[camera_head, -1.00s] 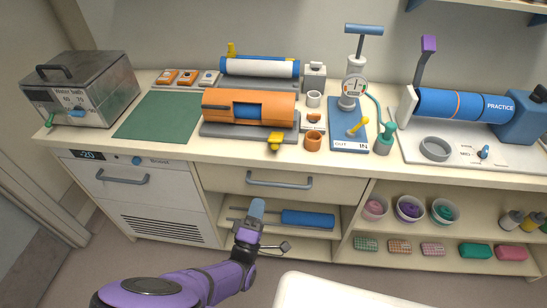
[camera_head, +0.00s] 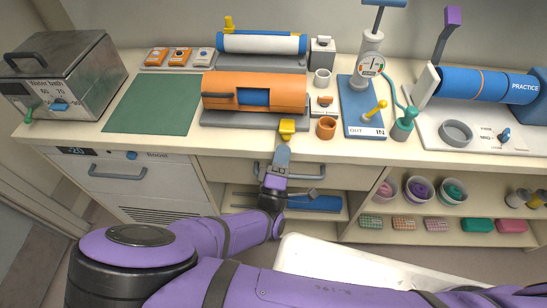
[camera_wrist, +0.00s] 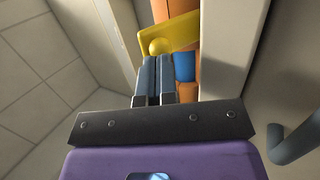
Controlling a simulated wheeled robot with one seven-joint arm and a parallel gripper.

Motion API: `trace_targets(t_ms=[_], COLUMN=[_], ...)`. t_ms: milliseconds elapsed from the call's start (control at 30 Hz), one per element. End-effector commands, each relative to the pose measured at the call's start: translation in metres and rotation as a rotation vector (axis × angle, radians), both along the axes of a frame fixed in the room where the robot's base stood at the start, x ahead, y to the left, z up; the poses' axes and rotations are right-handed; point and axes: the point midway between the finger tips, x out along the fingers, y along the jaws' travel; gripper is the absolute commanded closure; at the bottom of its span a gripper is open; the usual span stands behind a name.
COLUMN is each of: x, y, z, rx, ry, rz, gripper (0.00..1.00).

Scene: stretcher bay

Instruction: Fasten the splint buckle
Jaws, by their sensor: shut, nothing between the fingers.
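The orange splint (camera_head: 285,84) with a blue middle lies on a grey base (camera_head: 240,119) on the counter. Its yellow buckle (camera_head: 287,128) hangs at the counter's front edge, at the splint's lower right. My gripper (camera_head: 282,150) is shut and empty, just below and in front of the buckle. In the wrist view, the fingertips (camera_wrist: 156,62) point at the yellow buckle (camera_wrist: 168,38), close to its rounded knob. I cannot tell whether they touch. The orange splint (camera_wrist: 188,52) shows behind it.
A green mat (camera_head: 152,104) lies to the left. A drawer handle (camera_head: 300,172) sticks out below the counter, close to my gripper.

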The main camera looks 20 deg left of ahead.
Motion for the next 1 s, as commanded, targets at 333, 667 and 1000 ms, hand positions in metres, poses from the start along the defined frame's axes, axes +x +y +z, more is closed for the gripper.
trace_targets(t_ms=[333,667,1000], x=[0.003,0.003,0.003], y=[-0.006,-0.006,-0.006], z=[0.005,0.006,0.013], rx=[0.002,-0.001,-0.016], ry=[0.001,0.014,0.071], rz=[0.005,0.005,0.004], gripper=[1.00,1.00,1.00])
